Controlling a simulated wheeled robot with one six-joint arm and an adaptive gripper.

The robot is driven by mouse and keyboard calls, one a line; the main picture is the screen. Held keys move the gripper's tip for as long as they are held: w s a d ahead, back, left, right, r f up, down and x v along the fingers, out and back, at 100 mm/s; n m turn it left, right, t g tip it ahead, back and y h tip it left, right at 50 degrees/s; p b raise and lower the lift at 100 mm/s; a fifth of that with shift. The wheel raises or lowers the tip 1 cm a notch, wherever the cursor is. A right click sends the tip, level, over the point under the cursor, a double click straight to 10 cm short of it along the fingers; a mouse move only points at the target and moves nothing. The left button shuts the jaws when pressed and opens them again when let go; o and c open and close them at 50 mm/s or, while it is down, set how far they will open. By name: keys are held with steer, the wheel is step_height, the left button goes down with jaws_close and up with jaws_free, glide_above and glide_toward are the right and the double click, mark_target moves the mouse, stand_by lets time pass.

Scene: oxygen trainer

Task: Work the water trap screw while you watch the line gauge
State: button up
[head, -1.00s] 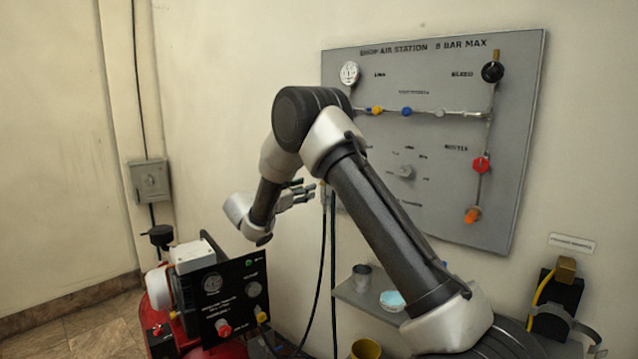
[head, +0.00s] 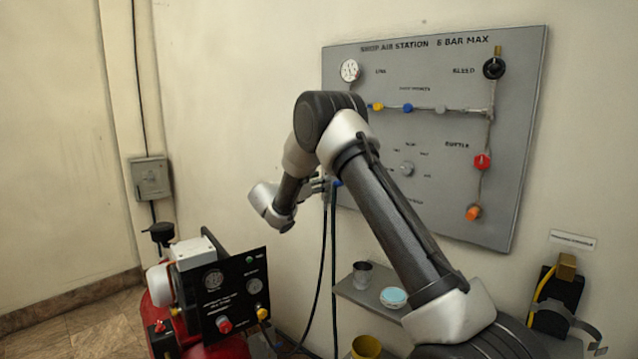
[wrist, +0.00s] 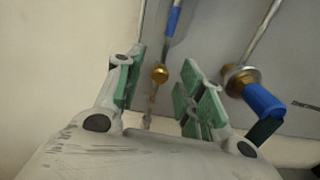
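The line gauge (head: 349,70) is a white dial at the upper left of the grey panel; its needle is too small to read. My gripper (head: 320,184) is beside the panel's lower left edge, partly hidden by my arm. In the wrist view my gripper (wrist: 164,82) has its two green-padded fingers apart. A small brass fitting (wrist: 160,74) below a blue piece (wrist: 174,20) shows in the gap between them, with no clear contact. I cannot tell for certain whether this fitting is the water trap screw. A blue-handled valve (wrist: 262,98) on a brass fitting is right of the fingers.
Dark hoses (head: 333,270) hang below the gripper. A red compressor with a black gauge panel (head: 236,290) stands at the lower left. A small shelf (head: 365,303) holds a metal cup (head: 362,273) and a round tin (head: 394,297). The panel (head: 440,215) has several coloured knobs.

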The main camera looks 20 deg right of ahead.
jaws_close()
steer(key=shift+m, duration=0.5)
stand_by(0.3)
steer(key=shift+m, duration=6.6)
steer(key=shift+f, duration=0.1)
steer(key=shift+s, duration=0.1)
